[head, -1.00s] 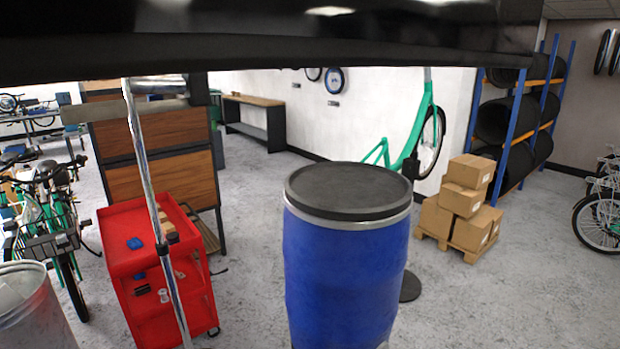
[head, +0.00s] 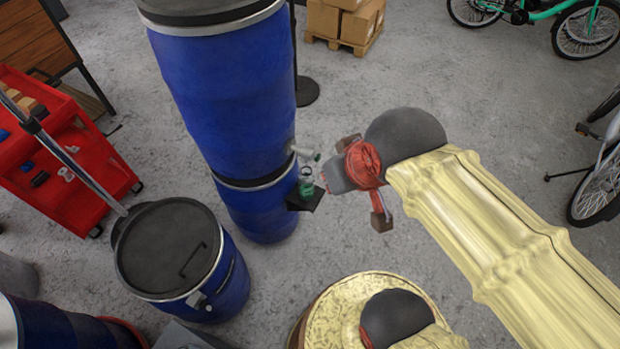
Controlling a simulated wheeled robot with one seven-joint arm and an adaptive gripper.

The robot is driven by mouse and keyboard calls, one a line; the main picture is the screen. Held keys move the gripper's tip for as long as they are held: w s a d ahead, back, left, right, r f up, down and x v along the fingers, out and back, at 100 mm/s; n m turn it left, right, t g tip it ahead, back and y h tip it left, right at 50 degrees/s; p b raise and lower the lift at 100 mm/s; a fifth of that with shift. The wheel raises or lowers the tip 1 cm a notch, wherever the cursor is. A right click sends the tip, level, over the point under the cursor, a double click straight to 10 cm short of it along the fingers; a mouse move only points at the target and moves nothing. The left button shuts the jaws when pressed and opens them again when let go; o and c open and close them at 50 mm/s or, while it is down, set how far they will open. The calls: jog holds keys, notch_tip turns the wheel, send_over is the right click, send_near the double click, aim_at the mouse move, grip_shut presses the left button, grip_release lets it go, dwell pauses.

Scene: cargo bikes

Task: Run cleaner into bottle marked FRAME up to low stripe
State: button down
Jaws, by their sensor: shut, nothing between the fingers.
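A small green bottle (head: 307,184) stands on a little dark shelf (head: 303,200) at the side of the stacked blue drums. Any marking or stripe on it is too small to read. A pale tap (head: 306,154) sticks out of the drum just above the bottle. My gripper (head: 330,178) is shut and empty, just right of the bottle and tap, pointing left toward them. I cannot tell whether it touches the tap. Whether any liquid runs is too small to tell.
The tall blue drum stack (head: 225,85) stands left of my gripper. A lidded blue drum (head: 225,285) with a tap stands at lower left. A red cart (head: 45,160) is at far left. Boxes (head: 345,22) and bikes (head: 590,30) stand behind.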

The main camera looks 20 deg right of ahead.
jog(key=w+d+f+m+g+y+p, duration=0.1)
jog(key=d+f+m+g, duration=0.25)
jog(key=d+f, duration=0.35)
jog(key=w+d+f+m+g+y, duration=0.1)
jog(key=d+f+m+g, duration=0.25)
jog(key=f, duration=0.55)
jog(key=w+d+f+m+t+y+p, duration=0.1)
jog(key=w+d+f+m+t+y, duration=0.1)
jog(key=f+m+y, duration=0.6)
jog(key=w+d+f+m+t+y+p, duration=0.1)
jog(key=w+d+f+m+t+y, duration=0.3)
jog(key=f, duration=0.8)
jog(key=w+f+m+t+h, duration=0.1)
jog(key=w+f+m+t, duration=0.35)
jog(key=f+m, duration=0.2)
jog(key=w+d+r+m+t+h, duration=0.1)
jog(key=w+d+r+m+t, duration=0.1)
jog(key=w+d+r+t, duration=0.2)
jog(key=w+d+t, duration=0.1)
jog(key=w+d, duration=0.1)
jog(key=d, duration=0.1)
jog(key=shift+w+d+m+h, duration=0.15)
jog(key=shift+d+m+h, duration=0.1)
jog(key=shift+m+h, duration=0.1)
jog(key=shift+r, duration=0.1)
